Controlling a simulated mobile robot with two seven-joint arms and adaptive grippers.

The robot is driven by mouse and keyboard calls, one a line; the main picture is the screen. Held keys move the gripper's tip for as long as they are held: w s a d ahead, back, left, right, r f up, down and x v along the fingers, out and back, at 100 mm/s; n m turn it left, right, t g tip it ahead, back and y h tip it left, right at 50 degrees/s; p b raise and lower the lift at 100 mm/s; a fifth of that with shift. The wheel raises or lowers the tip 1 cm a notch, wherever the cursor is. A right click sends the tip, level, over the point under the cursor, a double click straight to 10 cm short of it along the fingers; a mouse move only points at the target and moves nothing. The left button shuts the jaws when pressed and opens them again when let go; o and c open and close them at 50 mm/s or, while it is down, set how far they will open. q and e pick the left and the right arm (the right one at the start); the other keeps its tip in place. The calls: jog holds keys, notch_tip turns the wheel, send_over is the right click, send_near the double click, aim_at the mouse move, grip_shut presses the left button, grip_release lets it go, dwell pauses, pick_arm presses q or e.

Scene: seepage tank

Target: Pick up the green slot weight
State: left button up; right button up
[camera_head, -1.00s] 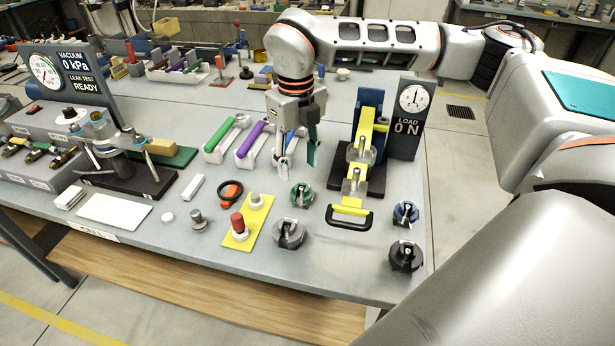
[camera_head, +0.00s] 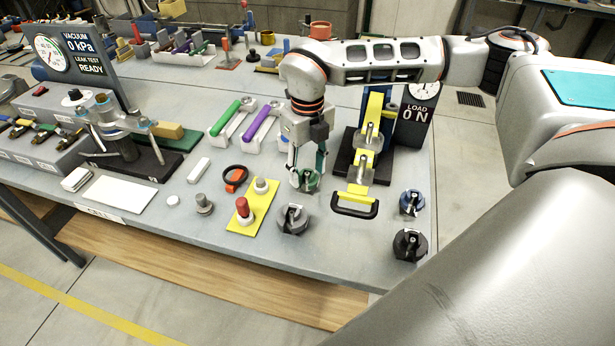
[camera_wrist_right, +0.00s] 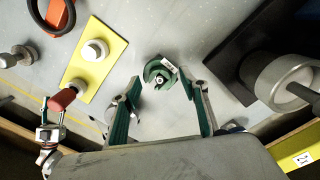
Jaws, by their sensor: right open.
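The green slot weight (camera_head: 309,183) stands on the grey table, left of the yellow-and-blue load stand. In the right wrist view the green slot weight (camera_wrist_right: 157,72) is a round slotted disc with a small central knob, at the far end of the gap between my fingers. My right gripper (camera_head: 307,168) is open and over the weight, a finger on either side in the picture. In the wrist view my right gripper (camera_wrist_right: 161,88) shows green finger pads; no grip on the weight shows. Exact height above it is hard to tell.
A grey slot weight (camera_head: 292,219) stands in front; blue (camera_head: 412,203) and black (camera_head: 410,244) ones stand at right. The load stand's black base (camera_head: 352,163) is close at right. A yellow plate (camera_head: 252,207) with two knobs lies at left.

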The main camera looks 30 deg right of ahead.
grip_shut()
jog(key=shift+r, duration=0.15)
